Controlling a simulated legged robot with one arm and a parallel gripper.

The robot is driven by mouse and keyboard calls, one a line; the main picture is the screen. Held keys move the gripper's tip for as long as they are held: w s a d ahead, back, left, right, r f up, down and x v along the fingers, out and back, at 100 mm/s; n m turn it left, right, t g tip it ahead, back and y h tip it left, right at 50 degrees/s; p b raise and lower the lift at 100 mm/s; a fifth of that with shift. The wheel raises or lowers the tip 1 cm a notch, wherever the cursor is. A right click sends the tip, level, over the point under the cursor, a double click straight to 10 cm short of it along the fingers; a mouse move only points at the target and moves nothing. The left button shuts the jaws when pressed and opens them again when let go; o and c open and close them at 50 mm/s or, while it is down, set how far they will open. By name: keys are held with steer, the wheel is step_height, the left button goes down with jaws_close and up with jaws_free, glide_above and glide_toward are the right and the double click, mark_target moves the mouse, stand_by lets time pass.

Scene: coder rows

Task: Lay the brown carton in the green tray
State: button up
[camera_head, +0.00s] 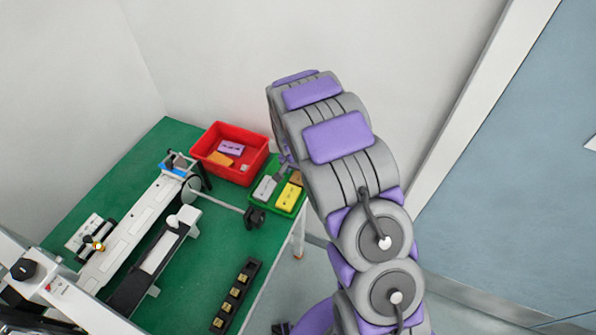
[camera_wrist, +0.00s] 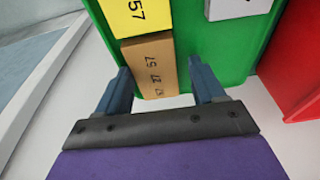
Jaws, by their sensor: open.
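The brown carton (camera_wrist: 150,66) lies in the green tray (camera_wrist: 222,60), beside the yellow carton, in the wrist view. Dark printed marks show on its face. In the head view a small part of the brown carton (camera_head: 296,178) shows in the green tray (camera_head: 285,208), partly behind my arm. My gripper (camera_wrist: 165,88) is open in the wrist view, with one finger on each side of the near end of the carton. I cannot tell whether the fingers touch it. In the head view my arm mostly hides the gripper.
A yellow carton (camera_head: 288,196) and a white carton (camera_head: 265,188) also lie in the green tray. A red bin (camera_head: 254,174) with a purple and an orange item stands beside it. Conveyor equipment (camera_head: 130,228) and a black rack (camera_head: 236,295) take up the green table (camera_head: 200,262).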

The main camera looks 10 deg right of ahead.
steer(key=shift+s+d+f, duration=0.1)
steer(key=shift+s+d, duration=0.15)
steer(key=shift+d, duration=0.05)
stand_by(0.4)
steer(key=shift+r, duration=0.3)
steer(key=a+p+v, duration=0.1)
steer(key=p+v, duration=0.3)
steer(key=v, duration=1.2)
steer(key=s+d+r+n, duration=0.1)
steer(key=s+d+r, duration=0.2)
steer(key=s+r, duration=0.45)
steer(key=s+r+n+g, duration=0.2)
steer(key=s+r+n, duration=0.1)
steer(key=s, duration=1.2)
steer(key=s+r+n+g+y, duration=0.1)
steer(key=s+r+n, duration=0.2)
steer(key=s, duration=1.2)
steer(key=shift+s+d+r+g, duration=0.15)
steer(key=shift+s+r+g, duration=0.15)
steer(key=shift+g, duration=0.1)
